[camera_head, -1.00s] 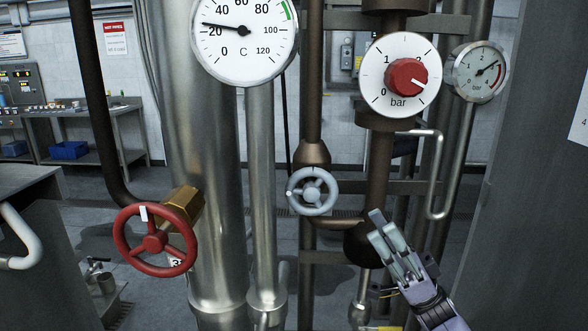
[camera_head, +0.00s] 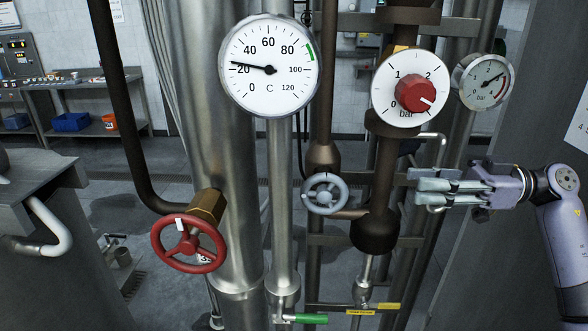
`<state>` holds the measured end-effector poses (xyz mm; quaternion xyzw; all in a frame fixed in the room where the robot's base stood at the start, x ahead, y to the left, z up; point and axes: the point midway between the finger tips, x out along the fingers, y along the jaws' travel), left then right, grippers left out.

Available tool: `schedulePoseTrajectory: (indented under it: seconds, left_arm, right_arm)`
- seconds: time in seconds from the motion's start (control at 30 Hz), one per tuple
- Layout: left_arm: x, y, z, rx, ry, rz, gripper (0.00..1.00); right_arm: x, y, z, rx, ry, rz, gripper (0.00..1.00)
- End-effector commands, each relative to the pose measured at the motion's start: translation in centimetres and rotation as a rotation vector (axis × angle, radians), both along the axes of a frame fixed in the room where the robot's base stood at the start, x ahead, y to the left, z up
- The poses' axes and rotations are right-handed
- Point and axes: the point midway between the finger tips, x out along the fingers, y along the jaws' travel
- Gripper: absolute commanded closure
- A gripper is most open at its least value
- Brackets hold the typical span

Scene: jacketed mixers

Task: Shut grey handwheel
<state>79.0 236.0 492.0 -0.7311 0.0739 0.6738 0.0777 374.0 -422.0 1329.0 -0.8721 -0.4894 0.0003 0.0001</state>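The grey handwheel (camera_head: 325,194) is a small spoked wheel with a white mark on its rim. It sits in the middle of the camera_head view, on a brown pipe valve. My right gripper (camera_head: 414,187) is to the right of the wheel and apart from it, with a brown vertical pipe between them in the picture. Its fingers point left and lie nearly parallel, close together. Whether they are open or shut is unclear, and nothing shows in them. My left gripper is out of view.
A red handwheel (camera_head: 188,244) is at the left. A temperature dial (camera_head: 268,90), a red knob (camera_head: 413,92) and a pressure gauge (camera_head: 484,80) are above. Green (camera_head: 305,319) and yellow (camera_head: 388,306) levers are below. A grey panel (camera_head: 500,270) stands at right.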

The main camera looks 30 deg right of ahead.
Motion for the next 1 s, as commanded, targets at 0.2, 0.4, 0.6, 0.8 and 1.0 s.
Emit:
schedulePoseTrajectory:
  seconds: [0.2, 0.4, 0.6, 0.8, 1.0]
  left_arm:
    - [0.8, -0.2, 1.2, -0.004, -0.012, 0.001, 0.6]
    - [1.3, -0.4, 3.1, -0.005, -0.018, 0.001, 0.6]
    - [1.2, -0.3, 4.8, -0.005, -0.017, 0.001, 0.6]
    - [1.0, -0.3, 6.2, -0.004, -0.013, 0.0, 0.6]
    - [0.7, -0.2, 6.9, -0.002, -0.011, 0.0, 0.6]
  right_arm:
    - [1.2, 2.1, 0.4, -0.002, 0.0, 0.0, 0.67]
    - [3.4, 5.8, 0.6, 0.001, -0.002, 0.0, 0.67]
    - [5.7, 9.6, 0.6, 0.002, -0.004, 0.001, 0.67]
    - [7.7, 12.7, 0.5, 0.002, -0.003, 0.0, 0.67]
    - [8.8, 14.3, 0.2, 0.0, -0.001, -0.002, 0.67]
